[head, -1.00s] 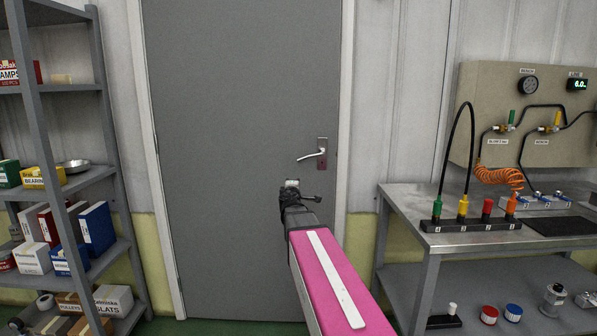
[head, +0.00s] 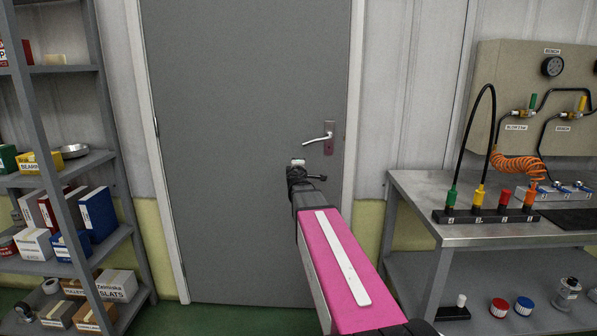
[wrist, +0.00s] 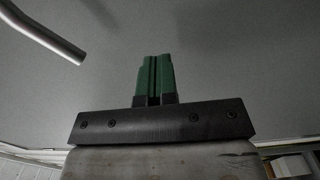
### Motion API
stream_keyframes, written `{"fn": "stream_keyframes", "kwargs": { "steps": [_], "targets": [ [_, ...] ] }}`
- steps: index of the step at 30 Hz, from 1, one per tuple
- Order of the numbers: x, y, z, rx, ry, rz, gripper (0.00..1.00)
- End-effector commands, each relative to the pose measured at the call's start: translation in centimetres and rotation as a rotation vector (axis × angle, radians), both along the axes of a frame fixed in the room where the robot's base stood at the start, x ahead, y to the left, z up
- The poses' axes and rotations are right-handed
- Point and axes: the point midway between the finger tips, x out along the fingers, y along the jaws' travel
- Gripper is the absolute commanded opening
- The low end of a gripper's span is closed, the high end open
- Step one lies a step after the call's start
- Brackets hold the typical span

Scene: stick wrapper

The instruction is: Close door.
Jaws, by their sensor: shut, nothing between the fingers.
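The grey door (head: 235,100) stands in its white frame in the head view and looks flush with it, though I cannot tell whether it is latched. Its silver lever handle (head: 319,139) sits on a dark reddish plate at the right side of the door. My gripper (head: 297,163) is in front of the door, below and left of the handle. In the wrist view the green fingers of my gripper (wrist: 154,75) are together with nothing between them. The handle's bar (wrist: 45,35) shows at the upper left there, apart from the fingers. The grey door surface (wrist: 220,60) fills the background.
A grey shelf rack (head: 110,160) with boxes and binders stands left of the door. A metal workbench (head: 415,190) with coloured connectors stands at the right, below a beige panel (head: 500,75). Green floor (head: 215,318) shows before the door.

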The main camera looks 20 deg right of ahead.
Motion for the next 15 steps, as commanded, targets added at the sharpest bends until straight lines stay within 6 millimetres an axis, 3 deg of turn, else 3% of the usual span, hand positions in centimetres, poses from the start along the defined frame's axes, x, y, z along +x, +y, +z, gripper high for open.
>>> {"fn": "stream_keyframes", "kwargs": {
  "steps": [1, 6, 15],
  "targets": [
    [1.4, -0.4, 0.0, 0.0, 0.0, 0.0, 0.0],
    [4.1, -1.2, 0.0, 0.0, 0.0, 0.0, 0.0],
    [5.6, -1.8, 0.0, 0.0, 0.0, 0.0, 0.0]
  ]
}}
